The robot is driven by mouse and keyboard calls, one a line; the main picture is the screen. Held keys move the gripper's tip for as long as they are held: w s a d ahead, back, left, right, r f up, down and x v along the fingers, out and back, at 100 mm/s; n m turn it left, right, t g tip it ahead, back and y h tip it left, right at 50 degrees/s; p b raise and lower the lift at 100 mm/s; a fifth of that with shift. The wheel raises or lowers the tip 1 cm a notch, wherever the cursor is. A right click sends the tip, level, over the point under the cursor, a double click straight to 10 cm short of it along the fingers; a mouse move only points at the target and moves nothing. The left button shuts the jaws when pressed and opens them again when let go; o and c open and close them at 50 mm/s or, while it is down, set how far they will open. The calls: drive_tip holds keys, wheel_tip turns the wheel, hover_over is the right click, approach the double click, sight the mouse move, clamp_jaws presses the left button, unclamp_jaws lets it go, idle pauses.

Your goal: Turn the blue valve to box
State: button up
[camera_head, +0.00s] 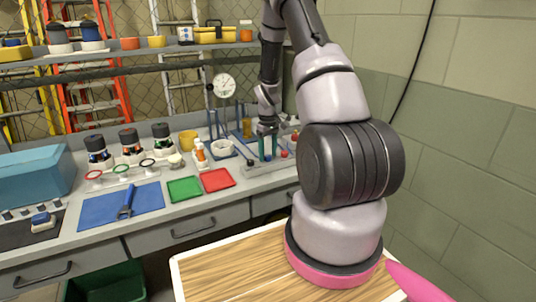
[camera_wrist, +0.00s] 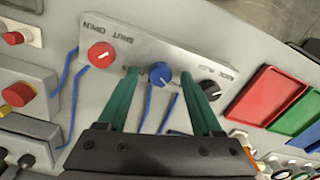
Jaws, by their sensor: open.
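In the wrist view, the blue valve (camera_wrist: 160,74) is a round knob in the middle of a grey panel (camera_wrist: 140,48). The panel carries printed lettering; OPEN and SHUT are readable near the red knob (camera_wrist: 101,55), and the words near the black knob (camera_wrist: 208,90) are hard to read. My gripper (camera_wrist: 160,80) is open, its green fingers on either side of the blue valve. I cannot tell whether they touch it. In the head view my gripper (camera_head: 268,148) is low over the back of the bench; the blue valve is not clearly visible there.
Blue tubes (camera_wrist: 77,100) run near the panel. A red button (camera_wrist: 17,94) sits to the left. Red (camera_head: 217,180) and green (camera_head: 184,189) trays and a blue mat (camera_head: 98,208) with a wrench (camera_head: 126,203) lie on the bench. A block wall (camera_head: 470,150) stands at right.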

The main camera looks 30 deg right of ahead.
drive_tip(key=shift+f, duration=0.2)
clamp_jaws()
drive_tip(key=shift+m, duration=0.3)
drive_tip(key=m, duration=1.1)
idle(0.6)
